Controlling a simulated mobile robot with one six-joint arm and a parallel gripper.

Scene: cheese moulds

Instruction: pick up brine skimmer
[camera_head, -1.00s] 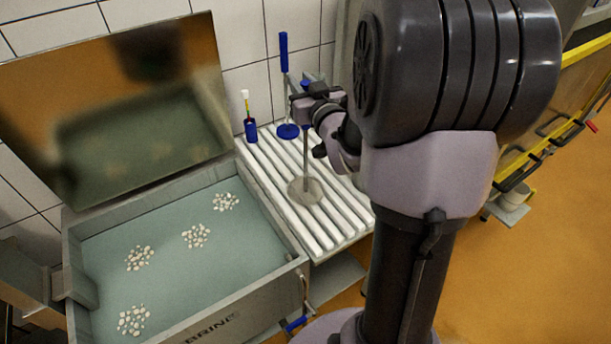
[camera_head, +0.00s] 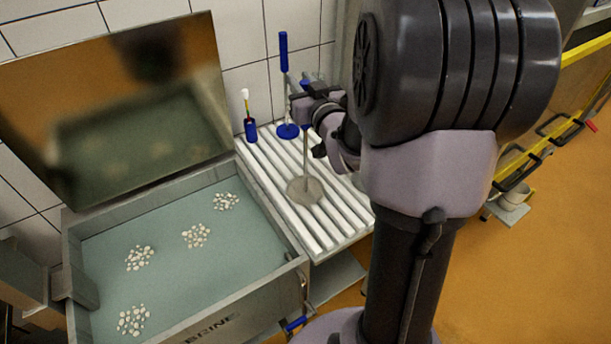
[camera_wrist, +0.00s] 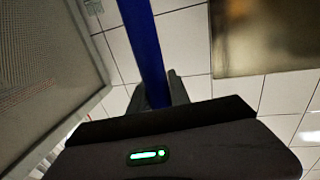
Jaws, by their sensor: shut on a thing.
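The brine skimmer has a round, flat steel disc (camera_head: 305,190), a thin upright rod and a blue handle. Its disc is at the slatted white drainboard (camera_head: 333,218); I cannot tell whether it touches the slats. My gripper (camera_head: 303,108) is shut around the handle, which is mostly hidden by the gripper in the head view. In the wrist view the blue handle (camera_wrist: 143,45) stands between the fingers of my gripper (camera_wrist: 158,92) and runs out of the top of the picture.
Behind the skimmer stands another blue-handled tool (camera_head: 284,52) with a blue round base. A small blue cup holding a brush (camera_head: 250,128) is to its left. The brine tank (camera_head: 175,190), with a raised lid (camera_head: 120,110), adjoins the drainboard. The tiled wall is close behind.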

